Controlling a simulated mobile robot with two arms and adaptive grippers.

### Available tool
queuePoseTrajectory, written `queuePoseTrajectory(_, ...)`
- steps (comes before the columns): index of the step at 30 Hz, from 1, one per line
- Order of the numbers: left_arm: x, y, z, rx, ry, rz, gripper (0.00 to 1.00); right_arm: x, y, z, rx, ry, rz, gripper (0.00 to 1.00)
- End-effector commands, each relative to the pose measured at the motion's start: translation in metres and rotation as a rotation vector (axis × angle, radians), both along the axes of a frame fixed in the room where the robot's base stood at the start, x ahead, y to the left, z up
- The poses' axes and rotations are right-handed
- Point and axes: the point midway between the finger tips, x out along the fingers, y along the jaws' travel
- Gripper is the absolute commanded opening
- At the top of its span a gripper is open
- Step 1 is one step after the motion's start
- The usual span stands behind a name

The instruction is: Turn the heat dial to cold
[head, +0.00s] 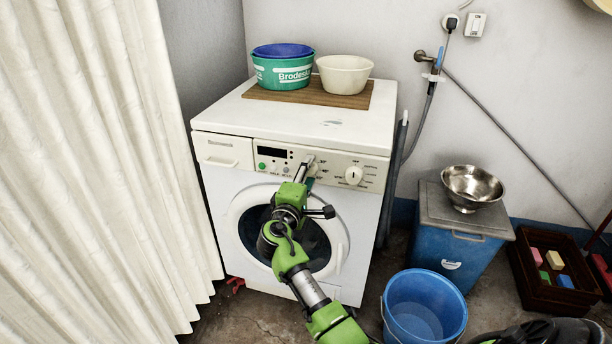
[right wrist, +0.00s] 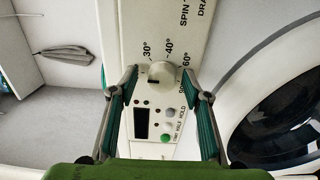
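The washing machine's white front panel (head: 335,170) carries the heat dial, which my right gripper mostly hides in the head view. In the right wrist view the heat dial (right wrist: 164,72) is a round cream knob with a dark mark on its left side. Printed 30°, 40° and 60° labels stand around it. My right gripper (head: 305,165) is at the panel. In the right wrist view its two green-padded fingers (right wrist: 162,78) are open, one on each side of the dial, with small gaps visible. My left gripper is not in view.
A second, larger dial (head: 354,175) sits right of the heat dial. A display (right wrist: 141,124) and several buttons are close to my fingers. The round door (head: 335,225) is below. A blue bucket (head: 425,305) and blue bin (head: 455,255) stand right; a curtain (head: 100,170) hangs left.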

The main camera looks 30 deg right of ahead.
Motion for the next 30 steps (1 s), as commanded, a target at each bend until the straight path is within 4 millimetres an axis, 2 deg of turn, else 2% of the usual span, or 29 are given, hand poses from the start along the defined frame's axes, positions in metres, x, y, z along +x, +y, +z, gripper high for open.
queuePoseTrajectory(11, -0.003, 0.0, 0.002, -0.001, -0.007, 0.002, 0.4, -0.005, 0.011, -0.004, 0.005, 0.005, 0.006, 0.44)
queuePoseTrajectory(24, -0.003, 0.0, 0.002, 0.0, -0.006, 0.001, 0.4, -0.062, 0.075, -0.004, 0.007, 0.004, 0.004, 0.44)
queuePoseTrajectory(30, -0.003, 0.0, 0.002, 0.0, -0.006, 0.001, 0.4, -0.074, 0.09, -0.003, 0.005, 0.004, 0.003, 0.44)
